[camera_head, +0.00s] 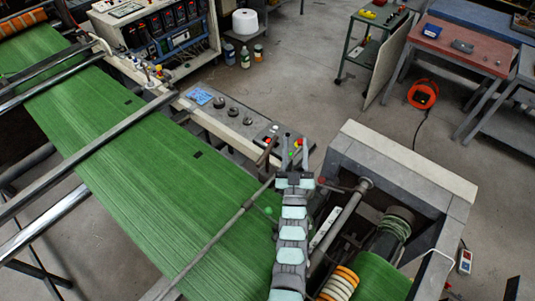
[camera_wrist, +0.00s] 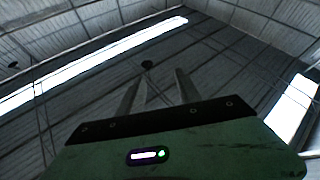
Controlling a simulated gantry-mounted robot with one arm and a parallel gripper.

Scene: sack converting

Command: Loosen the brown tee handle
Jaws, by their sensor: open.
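My gripper (camera_head: 295,152) is in the head view at the right end of the control ledge, with its two fingers apart and nothing visible between them. The wrist view shows the same open fingers (camera_wrist: 157,92) against the roof. A short brownish bar (camera_head: 267,151) shows just left of the fingers, apart from them in the picture. It may be the brown tee handle, but it is too small to be sure. My arm hides part of the machine below the gripper. The wrist view shows no handle.
Green woven web (camera_head: 130,150) runs under metal rollers at left. The ledge (camera_head: 225,112) carries dark knobs and a button box (camera_head: 285,141) beside my gripper. A red-tipped lever (camera_head: 324,181) and a pale machine frame (camera_head: 405,165) stand close at right. Open floor lies beyond.

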